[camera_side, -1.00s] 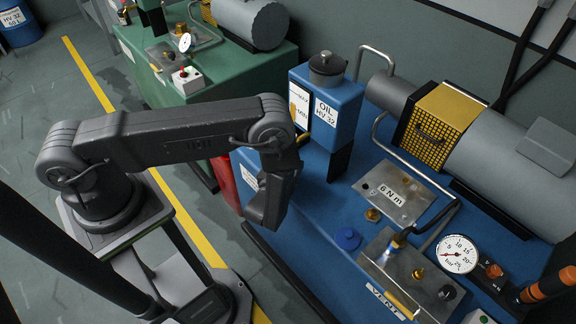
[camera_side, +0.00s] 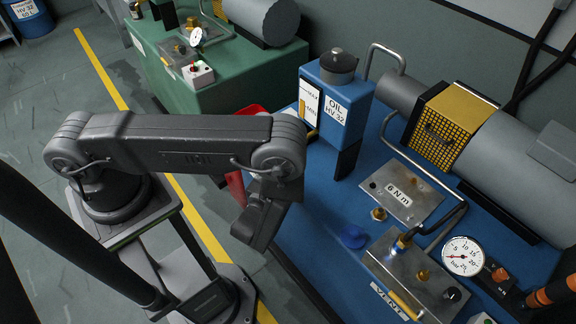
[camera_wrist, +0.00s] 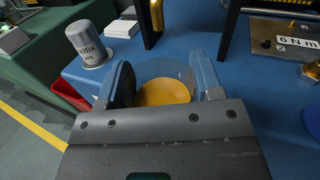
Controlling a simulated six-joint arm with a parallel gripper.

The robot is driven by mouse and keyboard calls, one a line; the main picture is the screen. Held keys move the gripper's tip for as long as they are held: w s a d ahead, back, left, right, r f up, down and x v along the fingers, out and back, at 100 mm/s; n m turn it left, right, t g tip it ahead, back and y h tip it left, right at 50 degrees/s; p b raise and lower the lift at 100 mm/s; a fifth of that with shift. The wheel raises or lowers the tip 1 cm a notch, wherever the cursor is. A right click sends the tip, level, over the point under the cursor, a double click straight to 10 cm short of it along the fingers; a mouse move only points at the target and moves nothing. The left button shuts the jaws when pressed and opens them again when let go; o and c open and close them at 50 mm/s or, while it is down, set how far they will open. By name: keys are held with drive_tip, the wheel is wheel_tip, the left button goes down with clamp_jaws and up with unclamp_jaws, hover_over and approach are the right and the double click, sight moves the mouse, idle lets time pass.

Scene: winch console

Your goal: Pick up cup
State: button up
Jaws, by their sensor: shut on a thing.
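The cup (camera_wrist: 176,70) is clear, with yellow-orange liquid or a yellow bottom (camera_wrist: 165,93) showing inside it in the wrist view. My gripper (camera_wrist: 162,80) has one finger on each side of the cup and is shut on it. In the side view my gripper (camera_side: 262,222) points down by the front edge of the blue console (camera_side: 308,228). The cup is hidden there behind my gripper. I cannot tell whether the cup touches the surface below.
A grey can (camera_wrist: 88,46) and a white stack (camera_wrist: 120,28) stand left of the cup. A red bin (camera_side: 236,184) is beside the console. The oil tank (camera_side: 335,105), the 6 N m plate (camera_side: 400,192), a blue cap (camera_side: 353,236) and the pressure gauge (camera_side: 463,256) stand on the console.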

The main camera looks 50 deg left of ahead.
drive_tip(key=v, duration=0.9)
drive_tip(key=shift+s, duration=0.3)
drive_tip(key=shift+d, duration=0.2)
drive_tip(key=w+d+r, duration=0.3)
drive_tip(key=w+d, duration=0.3)
drive_tip(key=w, duration=0.4)
drive_tip(key=w+d+r, duration=0.3)
drive_tip(key=w+d, duration=0.3)
drive_tip(key=w, duration=0.4)
drive_tip(key=shift+d+f, duration=0.1)
drive_tip(key=shift+f, duration=4.55)
